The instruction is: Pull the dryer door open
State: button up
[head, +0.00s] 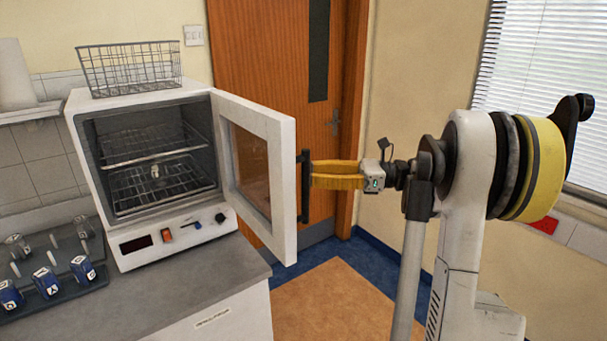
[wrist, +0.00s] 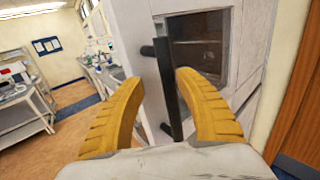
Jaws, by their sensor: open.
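The dryer (head: 150,160) is a white oven-like box on the counter at the left of the head view. Its door (head: 262,165) stands wide open, swung out to the right, with the inside showing. The door's black bar handle (head: 304,187) faces my gripper (head: 312,181), whose yellow fingers reach it from the right. In the wrist view the door (wrist: 222,20) fills the upper middle. The handle (wrist: 168,85) stands between the tips of my open gripper (wrist: 157,85), with a gap on each side.
Inside the dryer are wire shelves (head: 150,145) and a small object (head: 155,171). A wire basket (head: 130,68) stands on top. A rack with blue-labelled items (head: 45,270) is at the counter's left. A wooden room door (head: 265,60) is behind. The floor (head: 340,300) beside the counter is clear.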

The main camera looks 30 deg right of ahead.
jog(key=v, duration=0.8)
jog(key=shift+d, duration=0.15)
jog(key=shift+s, duration=0.15)
